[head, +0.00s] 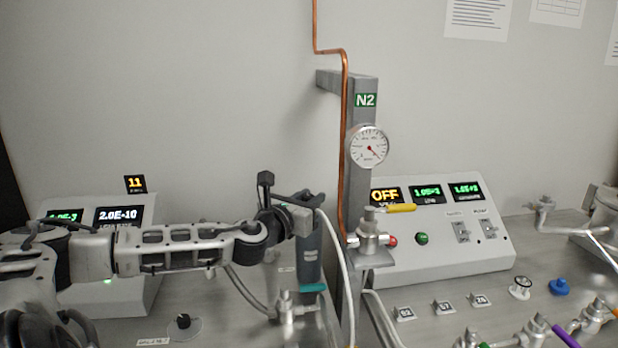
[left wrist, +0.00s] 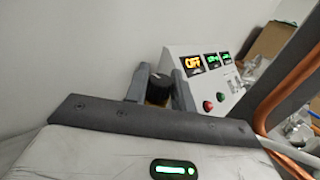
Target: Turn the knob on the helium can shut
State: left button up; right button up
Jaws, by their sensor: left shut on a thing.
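My left gripper (head: 312,201) is at the end of the arm reaching in from the left, just left of the N2 post. In the left wrist view its two dark fingers (left wrist: 161,84) stand on either side of the black knob (left wrist: 158,80) and are shut on it. A small brownish part of the helium can (left wrist: 157,97) shows below the knob; the rest is hidden behind the gripper. The head view does not clearly show the knob or the can. My right gripper is not in view.
The grey post with the N2 sign (head: 365,100), gauge (head: 369,147) and copper pipe (head: 345,130) stands close right of the gripper. A control box (head: 440,245) reads OFF behind it. Valves (head: 288,308) and hoses crowd the bench below.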

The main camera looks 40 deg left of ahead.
pick_arm(q)
jog(key=shift+r+n+g+y+p, duration=0.15)
jog(key=shift+n+g+y, duration=0.45)
jog(key=shift+n+y, duration=0.75)
jog(key=shift+n+g+y+p, duration=0.15)
jog(key=shift+n+g+y, duration=0.6)
jog(key=shift+y, duration=1)
jog(key=o, duration=1)
jog(key=shift+c, duration=0.2)
jog(key=shift+s+d, duration=0.2)
jog(key=shift+s, duration=0.05)
jog(key=b+v, duration=0.2)
jog(key=v, duration=1.3)
jog(key=shift+f+b, duration=0.3)
jog(key=shift+b, duration=0.05)
jog(key=shift+o, duration=0.2)
jog(key=shift+d, duration=0.1)
